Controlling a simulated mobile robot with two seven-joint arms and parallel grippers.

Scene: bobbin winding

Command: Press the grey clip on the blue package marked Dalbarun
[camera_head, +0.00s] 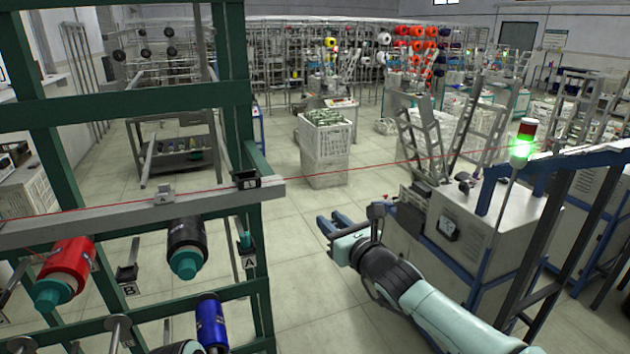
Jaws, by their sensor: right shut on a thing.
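A blue package (211,323) with a dark upper end sits low on the green rack, near the bottom edge of the head view. Its marking is too small to read, and I cannot make out the grey clip on it. A red package (65,264) and a black package (186,244), both with teal cones, sit higher on the rack. My right gripper (331,224) is right of the rack, well apart from the blue package. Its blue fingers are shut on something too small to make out. My left gripper is not in view.
The green rack (256,215) has upright posts and crossbars around the packages. A thin red thread runs from its grey rail (140,212) toward the machine (470,235) at right, with a lit green lamp (521,149). A white crate (325,138) stands behind. Floor between is clear.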

